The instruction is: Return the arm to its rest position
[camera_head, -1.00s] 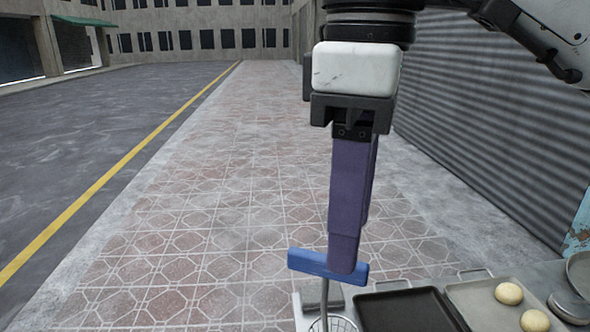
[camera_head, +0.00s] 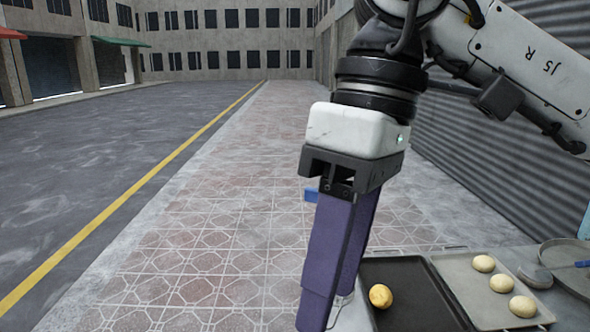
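My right gripper (camera_head: 318,318) hangs down from the arm that comes in from the upper right. Its long purple fingers point down and slightly left, with the tips near the bottom edge. The fingers are seen nearly side-on and overlap, so the gap between them is unclear. A small blue piece (camera_head: 311,195) shows at the left edge of the fingers, just below the gripper body. The rest of it is hidden, and I cannot tell whether it is held or behind. My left gripper is not in view.
A dark tray (camera_head: 410,300) with one yellowish bun (camera_head: 380,296) lies right of the fingertips. Beside it a grey tray (camera_head: 455,283) holds three pale buns (camera_head: 501,283). A round pan (camera_head: 568,258) stands at the right edge. Open tiled pavement lies to the left.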

